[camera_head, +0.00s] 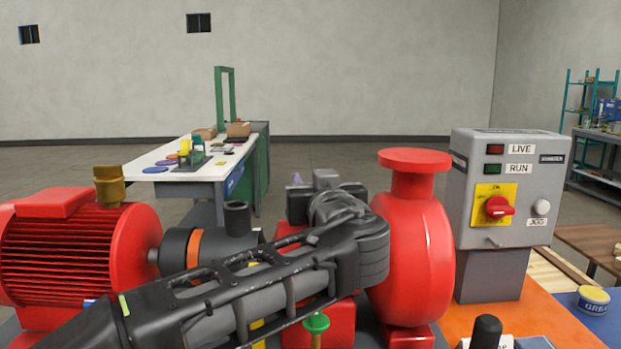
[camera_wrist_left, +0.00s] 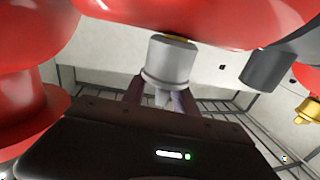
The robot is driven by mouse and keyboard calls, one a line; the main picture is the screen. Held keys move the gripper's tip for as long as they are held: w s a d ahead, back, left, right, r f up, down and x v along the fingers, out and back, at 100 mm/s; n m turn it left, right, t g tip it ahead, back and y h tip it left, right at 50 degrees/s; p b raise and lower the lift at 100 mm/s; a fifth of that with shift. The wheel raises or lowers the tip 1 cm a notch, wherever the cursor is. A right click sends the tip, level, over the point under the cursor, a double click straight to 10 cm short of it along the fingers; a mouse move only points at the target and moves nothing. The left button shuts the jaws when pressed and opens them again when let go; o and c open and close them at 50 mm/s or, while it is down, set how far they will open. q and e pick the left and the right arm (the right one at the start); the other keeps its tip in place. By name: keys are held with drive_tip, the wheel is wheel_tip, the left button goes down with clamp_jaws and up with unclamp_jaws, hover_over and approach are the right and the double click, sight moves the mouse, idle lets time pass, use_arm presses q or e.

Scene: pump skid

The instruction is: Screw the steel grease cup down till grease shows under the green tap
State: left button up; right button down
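The steel grease cup (camera_wrist_left: 172,62) shows in the left wrist view as a grey cylinder with a flared rim, close against a red housing. My left gripper (camera_wrist_left: 160,98) has two purple-grey fingers standing apart around the cup's rim end. I cannot tell whether they touch it. In the head view my left arm reaches from the lower left over the pump, and its gripper (camera_head: 312,184) is mostly hidden behind its own wrist. The green tap (camera_head: 316,323) sits low at the front, below my arm. No grease is visible at it. My right gripper is not in view.
The red pump casing (camera_head: 412,250) stands just right of my left wrist, with a grey switch box (camera_head: 508,190) beyond. A red motor (camera_head: 75,255) with a brass cup (camera_head: 109,186) stands left. A grease tin (camera_head: 593,300) sits on a blue mat at right.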

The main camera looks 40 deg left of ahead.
use_arm(q)
drive_tip(key=shift+w+a, duration=0.3)
drive_tip(key=shift+a, duration=0.05)
drive_tip(key=shift+c, duration=0.4)
clamp_jaws()
